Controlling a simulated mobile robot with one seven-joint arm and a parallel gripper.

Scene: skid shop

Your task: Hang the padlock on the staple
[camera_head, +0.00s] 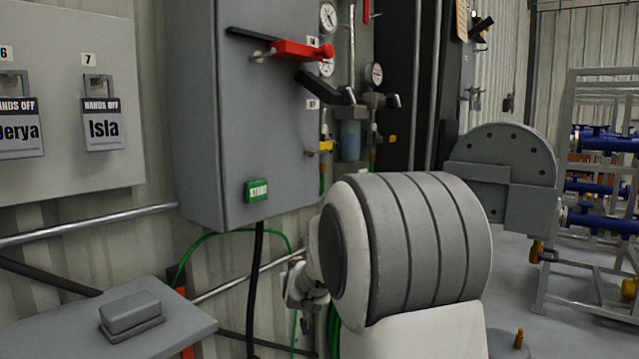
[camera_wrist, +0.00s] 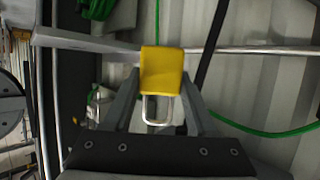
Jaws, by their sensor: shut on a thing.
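A yellow padlock (camera_wrist: 161,68) with a bare metal shackle (camera_wrist: 157,110) is between the fingers of my gripper (camera_wrist: 160,82) in the wrist view. The gripper is shut on its body, and the shackle points toward the wrist camera's lower edge. In the head view my arm hides the padlock and most of the gripper. A grey cabinet (camera_head: 220,120) has a red handle (camera_head: 300,50) with a small pale metal piece (camera_head: 262,55) at its left end. I cannot tell whether this piece is the staple. The padlock is apart from the cabinet front.
A tagged board (camera_head: 65,165) is at left, above a grey table (camera_head: 165,325). A metal pipe (camera_head: 90,224) runs along the wall. Gauges and hoses stand right of the cabinet.

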